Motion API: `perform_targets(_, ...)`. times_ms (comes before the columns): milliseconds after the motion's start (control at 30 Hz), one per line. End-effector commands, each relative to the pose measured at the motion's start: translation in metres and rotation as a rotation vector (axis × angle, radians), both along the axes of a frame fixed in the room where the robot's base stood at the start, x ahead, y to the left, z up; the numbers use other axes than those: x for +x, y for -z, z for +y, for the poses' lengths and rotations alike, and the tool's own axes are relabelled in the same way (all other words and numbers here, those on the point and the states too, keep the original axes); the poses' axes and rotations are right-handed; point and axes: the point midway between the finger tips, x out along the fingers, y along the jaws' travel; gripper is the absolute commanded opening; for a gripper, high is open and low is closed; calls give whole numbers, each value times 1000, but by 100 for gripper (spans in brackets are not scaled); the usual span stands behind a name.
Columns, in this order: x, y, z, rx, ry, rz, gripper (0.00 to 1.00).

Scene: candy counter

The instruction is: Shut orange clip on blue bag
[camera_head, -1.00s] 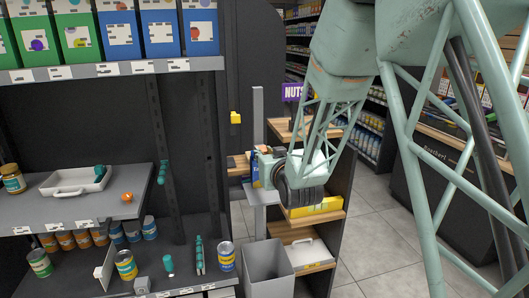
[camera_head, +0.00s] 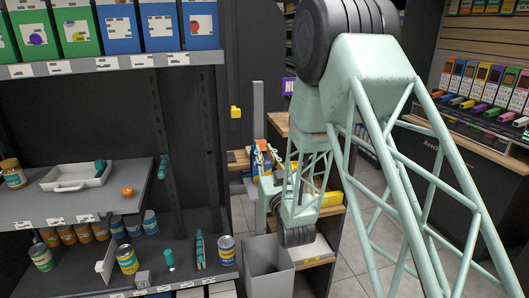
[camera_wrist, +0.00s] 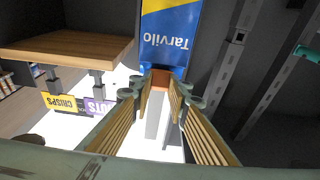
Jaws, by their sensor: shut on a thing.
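The blue bag (camera_wrist: 170,32) has a yellow panel and the word "Tarvilo", upside down, at the top centre of the wrist view. My gripper (camera_wrist: 161,92) points at the bag's near edge. Its fingers are closed on the small orange clip (camera_wrist: 160,79), which sits right at that edge. I cannot tell whether the clip's jaws are around the edge or only against it. In the head view the blue bag (camera_head: 257,162) shows as a narrow strip beside the grey post.
A grey bin (camera_head: 266,268) stands below. A wooden shelf unit (camera_head: 335,212) is close on the right, its board (camera_wrist: 65,50) left of the bag in the wrist view. Dark shelves hold cans, a white tray (camera_head: 78,178) and a small orange object (camera_head: 127,191).

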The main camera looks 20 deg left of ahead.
Motion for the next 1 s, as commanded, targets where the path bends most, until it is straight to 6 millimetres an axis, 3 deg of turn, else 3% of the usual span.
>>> perform_targets(967,2,6,1,67,1,-103,5)
perform_targets(1000,2,6,1,67,1,-103,18)
